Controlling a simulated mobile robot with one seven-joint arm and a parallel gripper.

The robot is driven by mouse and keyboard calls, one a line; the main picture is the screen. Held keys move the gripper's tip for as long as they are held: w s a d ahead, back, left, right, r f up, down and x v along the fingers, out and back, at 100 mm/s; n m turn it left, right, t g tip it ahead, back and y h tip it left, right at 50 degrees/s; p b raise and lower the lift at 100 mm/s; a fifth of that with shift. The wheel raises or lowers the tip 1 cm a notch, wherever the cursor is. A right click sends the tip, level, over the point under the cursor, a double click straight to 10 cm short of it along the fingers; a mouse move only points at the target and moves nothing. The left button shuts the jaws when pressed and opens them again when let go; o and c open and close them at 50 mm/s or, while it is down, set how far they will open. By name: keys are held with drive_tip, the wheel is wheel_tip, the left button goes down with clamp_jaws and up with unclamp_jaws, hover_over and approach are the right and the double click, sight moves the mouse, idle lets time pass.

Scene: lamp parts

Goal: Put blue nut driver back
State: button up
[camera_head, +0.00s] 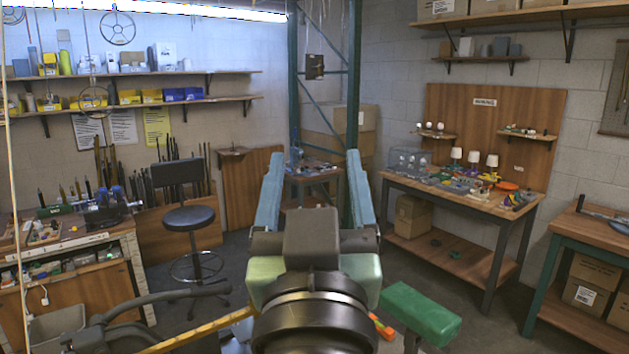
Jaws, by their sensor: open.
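My gripper (314,165) points away from me in the middle of the view. I cannot pick out a blue nut driver for certain. On the left workbench (75,246), several upright handled tools (75,190) stand near a green holder (55,211). Small blue items (117,192) stand near them, too small to identify. The right workbench (425,196) carries small lamps (474,160) and many small coloured parts. My gripper is in the air, apart from both benches.
A black stool (192,217) stands beyond the left bench. A small table (313,172) with parts is at the back, partly behind my gripper. Another bench (598,232) is at the far right. A green padded object (420,314) is close at front right. Grey floor lies between the benches.

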drive_tip(key=s+r+t, duration=0.5)
drive_tip(key=s+r, duration=0.4)
drive_tip(key=r, duration=0.2)
drive_tip(key=shift+f, duration=0.1)
drive_tip(key=shift+a+f+b, duration=0.1)
drive_tip(key=shift+f+b, duration=0.85)
